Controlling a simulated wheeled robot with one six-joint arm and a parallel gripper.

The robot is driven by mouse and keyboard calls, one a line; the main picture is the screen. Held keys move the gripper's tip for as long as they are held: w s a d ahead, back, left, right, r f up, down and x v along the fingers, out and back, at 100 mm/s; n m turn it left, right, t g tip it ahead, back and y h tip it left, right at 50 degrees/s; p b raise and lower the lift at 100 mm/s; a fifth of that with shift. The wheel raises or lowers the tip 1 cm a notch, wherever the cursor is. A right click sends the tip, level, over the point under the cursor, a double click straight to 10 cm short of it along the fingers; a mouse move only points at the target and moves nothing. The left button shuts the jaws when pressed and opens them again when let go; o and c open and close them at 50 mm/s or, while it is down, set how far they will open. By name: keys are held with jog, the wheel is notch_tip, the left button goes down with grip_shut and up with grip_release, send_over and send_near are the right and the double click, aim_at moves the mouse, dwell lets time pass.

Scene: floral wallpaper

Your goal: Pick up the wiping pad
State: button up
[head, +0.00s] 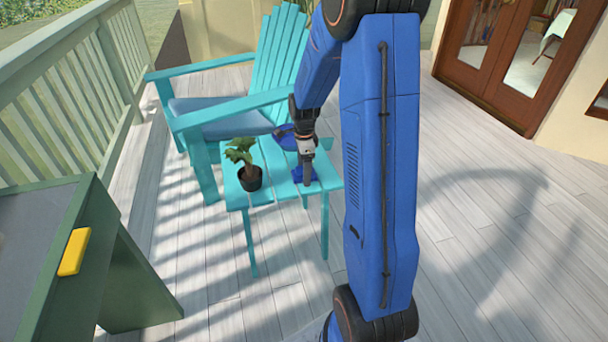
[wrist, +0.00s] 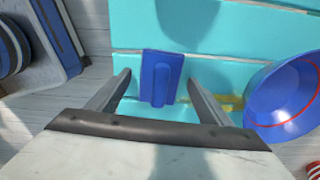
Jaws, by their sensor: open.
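A small blue wiping pad (wrist: 161,75) with a raised rectangular middle lies on the turquoise slatted table (wrist: 215,65). In the head view the pad (head: 298,174) shows by my gripper near the right side of the table (head: 262,195). My gripper (wrist: 159,82) is open and empty, pointing down at the table, with one finger on each side of the pad. In the head view my gripper (head: 307,182) partly covers the pad. I cannot tell how far the fingertips are above the tabletop.
A blue bowl (wrist: 285,95) with a red line is close to my right finger, near a yellowish smear (wrist: 230,102). A potted plant (head: 249,178) stands on the table's left. A turquoise chair (head: 225,105) is behind; a yellow block (head: 74,252) lies on green furniture (head: 130,270).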

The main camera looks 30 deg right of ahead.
jog(key=shift+c, duration=0.6)
jog(key=c, duration=1)
jog(key=shift+c, duration=0.2)
notch_tip(320, 180, up, 10)
